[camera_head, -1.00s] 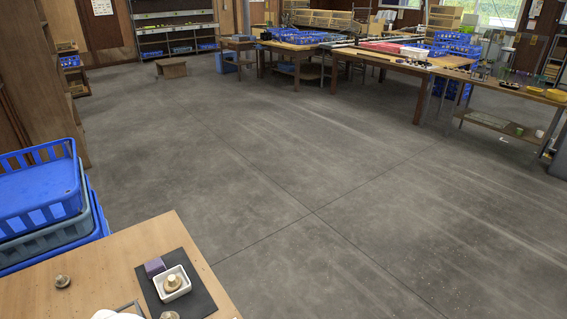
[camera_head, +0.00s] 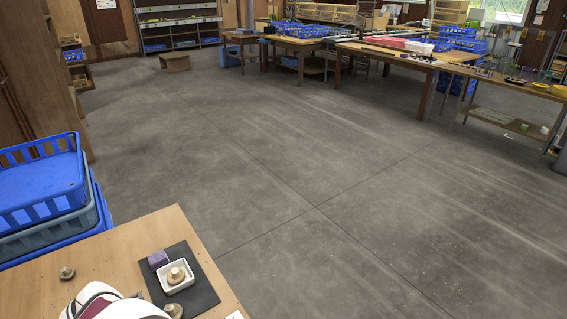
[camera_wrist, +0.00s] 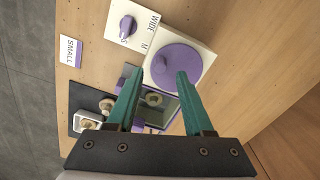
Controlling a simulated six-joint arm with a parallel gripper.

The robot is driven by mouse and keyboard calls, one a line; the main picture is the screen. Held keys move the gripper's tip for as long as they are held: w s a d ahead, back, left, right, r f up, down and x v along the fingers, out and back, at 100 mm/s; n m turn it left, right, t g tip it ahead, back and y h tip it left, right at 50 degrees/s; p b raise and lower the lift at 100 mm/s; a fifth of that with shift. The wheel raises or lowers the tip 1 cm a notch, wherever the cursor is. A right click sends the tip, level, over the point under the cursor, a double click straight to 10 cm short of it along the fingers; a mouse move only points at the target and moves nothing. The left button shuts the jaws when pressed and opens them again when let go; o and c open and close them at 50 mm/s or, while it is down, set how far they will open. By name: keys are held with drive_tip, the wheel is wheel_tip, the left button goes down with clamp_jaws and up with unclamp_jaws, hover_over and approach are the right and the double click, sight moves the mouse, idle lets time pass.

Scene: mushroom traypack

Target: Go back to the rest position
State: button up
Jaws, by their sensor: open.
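My gripper (camera_wrist: 160,80) is open in the wrist view, its two teal fingers spread apart with nothing held between the tips. It hangs above the wooden table (camera_wrist: 225,45). A mushroom (camera_wrist: 153,99) shows below, between the fingers, by a purple-edged frame. In the head view, a mushroom (camera_head: 177,275) sits in a small white tray (camera_head: 188,283) on a dark mat (camera_head: 200,297). Another mushroom (camera_head: 66,273) lies on bare wood at left. One more mushroom (camera_head: 173,310) is partly hidden by my white arm. My gripper is not visible in the head view.
A purple block (camera_head: 158,260) stands beside the tray. The wrist view shows a purple disc (camera_wrist: 177,67) on a white plate, a purple knob (camera_wrist: 127,27) and a SMALL label (camera_wrist: 71,51). Stacked blue crates (camera_head: 42,185) stand at left. Open floor lies beyond the table.

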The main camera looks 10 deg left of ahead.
drive_tip(key=shift+r, duration=0.2)
drive_tip(key=shift+d, duration=0.1)
drive_tip(key=w+d+r+m, duration=0.3)
drive_tip(key=d+m, duration=0.1)
drive_tip(key=d, duration=0.4)
drive_tip(key=w+d+r+m, duration=0.2)
drive_tip(key=d+r+m, duration=0.1)
drive_tip(key=d, duration=0.4)
drive_tip(key=s+d+m+y, duration=0.1)
drive_tip(key=s+d+m, duration=0.3)
drive_tip(key=d, duration=0.4)
drive_tip(key=s+d+r+m, duration=0.1)
drive_tip(key=s+d+m, duration=0.3)
drive_tip(key=d+m, duration=0.3)
drive_tip(key=shift+s+d+r+y, duration=0.25)
drive_tip(key=shift+s+d+y, duration=0.15)
drive_tip(key=shift+d, duration=0.15)
drive_tip(key=shift+w, duration=0.1)
